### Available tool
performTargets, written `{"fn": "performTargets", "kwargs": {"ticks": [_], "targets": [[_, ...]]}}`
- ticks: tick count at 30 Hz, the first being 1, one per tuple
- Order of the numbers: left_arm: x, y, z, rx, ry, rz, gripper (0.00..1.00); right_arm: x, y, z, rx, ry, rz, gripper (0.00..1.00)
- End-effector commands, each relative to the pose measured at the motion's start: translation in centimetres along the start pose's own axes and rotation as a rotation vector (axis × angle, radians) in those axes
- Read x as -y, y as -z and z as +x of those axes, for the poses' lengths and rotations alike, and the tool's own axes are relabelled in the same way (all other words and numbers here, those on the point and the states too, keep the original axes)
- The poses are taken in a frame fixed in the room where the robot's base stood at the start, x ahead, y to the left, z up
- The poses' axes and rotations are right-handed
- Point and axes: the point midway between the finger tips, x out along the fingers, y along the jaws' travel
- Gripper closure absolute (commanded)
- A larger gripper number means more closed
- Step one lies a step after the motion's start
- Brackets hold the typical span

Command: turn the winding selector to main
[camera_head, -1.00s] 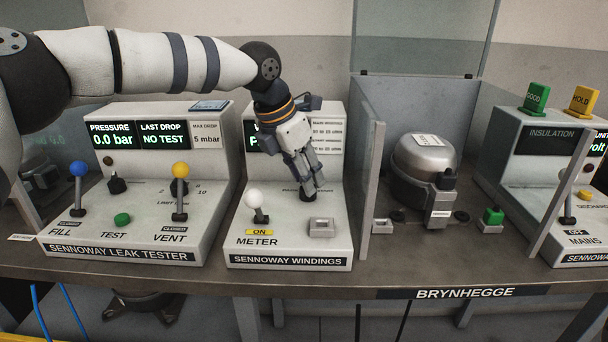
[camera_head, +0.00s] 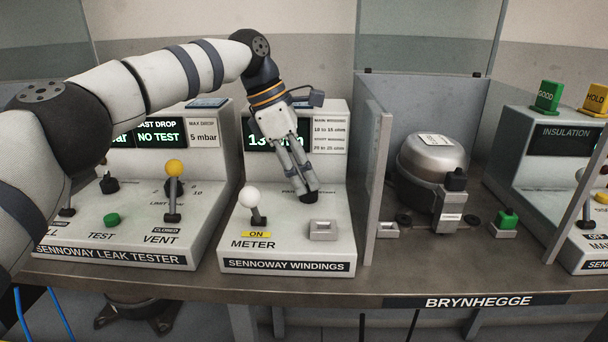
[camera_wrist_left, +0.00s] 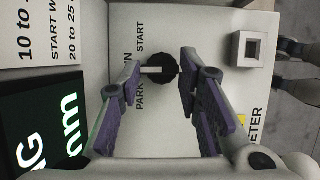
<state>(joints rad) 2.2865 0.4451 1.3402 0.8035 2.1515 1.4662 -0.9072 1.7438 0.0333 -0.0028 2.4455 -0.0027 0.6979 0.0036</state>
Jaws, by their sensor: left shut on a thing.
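The winding selector is a dark round knob (camera_wrist_left: 163,69) with a white pointer, on the grey SENNOWAY WINDINGS box (camera_head: 290,240). The pointer points left, toward a label ending in N, between START and PARK. A finger hides part of that label. The display (camera_head: 268,139) shows a green number starting with 13. My right gripper is not in view.
The white-knobbed METER lever (camera_head: 250,200) stands left of my gripper, its tag reading ON. A small square grey socket (camera_head: 322,230) lies at front right. A grey partition (camera_head: 372,190) and the compressor (camera_head: 432,165) stand to the right. The leak tester (camera_head: 130,225) stands left.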

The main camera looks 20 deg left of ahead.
Motion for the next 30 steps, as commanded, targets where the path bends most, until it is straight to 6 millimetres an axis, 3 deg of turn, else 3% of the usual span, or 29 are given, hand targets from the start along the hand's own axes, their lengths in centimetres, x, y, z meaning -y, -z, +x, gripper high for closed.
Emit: {"fn": "performTargets", "kwargs": {"ticks": [17, 18, 21, 30], "targets": [[0.0, -0.02, 0.04, -0.002, 0.014, 0.033, 0.96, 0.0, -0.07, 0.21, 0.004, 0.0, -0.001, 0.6], [0.0, -0.02, 0.04, -0.002, 0.014, 0.033, 0.66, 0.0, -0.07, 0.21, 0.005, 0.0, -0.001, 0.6], [-0.01, -0.02, 0.04, -0.002, 0.014, 0.033, 0.48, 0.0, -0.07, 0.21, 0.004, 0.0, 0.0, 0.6], [-0.06, -0.04, -0.31, -0.001, 0.012, 0.032, 0.48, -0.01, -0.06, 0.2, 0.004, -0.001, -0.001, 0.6]]}}
